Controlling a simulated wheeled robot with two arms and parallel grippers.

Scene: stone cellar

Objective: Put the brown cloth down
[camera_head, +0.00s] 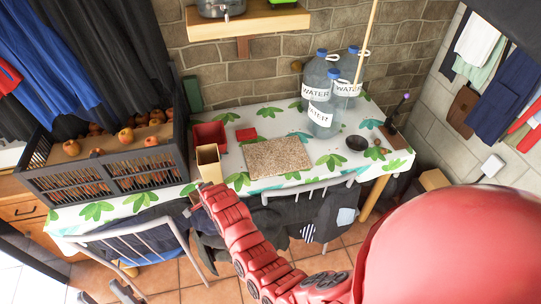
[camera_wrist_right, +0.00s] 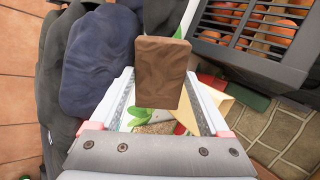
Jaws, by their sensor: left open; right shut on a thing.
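The brown cloth (camera_wrist_right: 163,72) shows in the right wrist view as a small, stiff-looking rectangular piece. My right gripper (camera_wrist_right: 165,98) is shut on it and holds it above the table's front edge, near the cream box. In the head view my red arm reaches to this spot, and its gripper and the cloth are mostly hidden. My left gripper (camera_head: 123,288) shows only small and dark at the lower left of the head view, low by the chair. It is open, apart from the cloth.
The table (camera_head: 290,117) has a leaf-patterned cover. Chairs (camera_head: 150,232) with dark clothes line the front.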

